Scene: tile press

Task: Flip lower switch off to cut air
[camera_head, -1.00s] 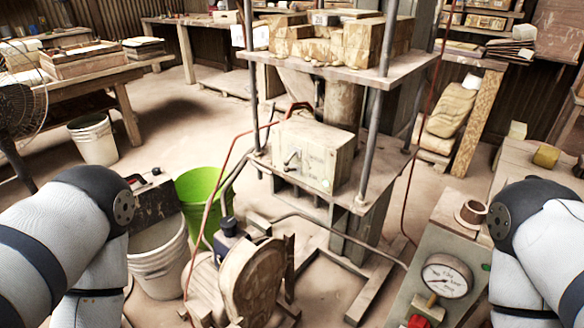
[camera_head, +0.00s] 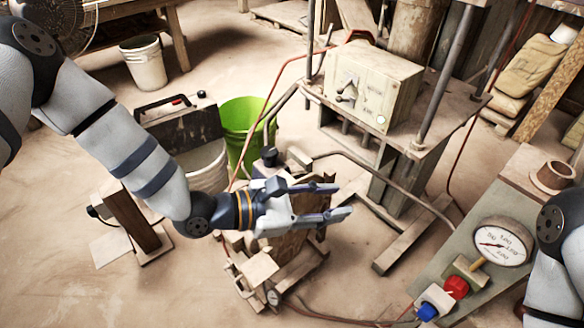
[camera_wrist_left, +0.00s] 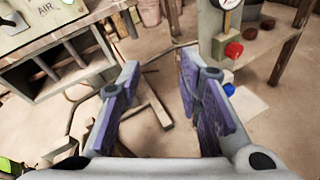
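A pale box (camera_head: 372,85) stands on the press's lower shelf in the head view. Its front carries small switch levers, the lower one (camera_head: 345,98) near the left; its exact position is too small to tell. The box's corner, marked AIR (camera_wrist_left: 42,18), shows at the top left of the left wrist view. My left gripper (camera_head: 342,201) is open and empty, below and in front of the box, clear of it. Its two fingers stand apart in the wrist view (camera_wrist_left: 160,85). My right gripper is out of view; only part of that arm shows at the right edge.
A gauge (camera_head: 502,242) with a red knob (camera_head: 456,287) and a blue knob (camera_head: 428,311) is on the panel at right. The press posts (camera_head: 445,90) flank the box. A wooden-bodied machine lies under my left gripper. A green bucket (camera_head: 240,125) stands behind my left forearm.

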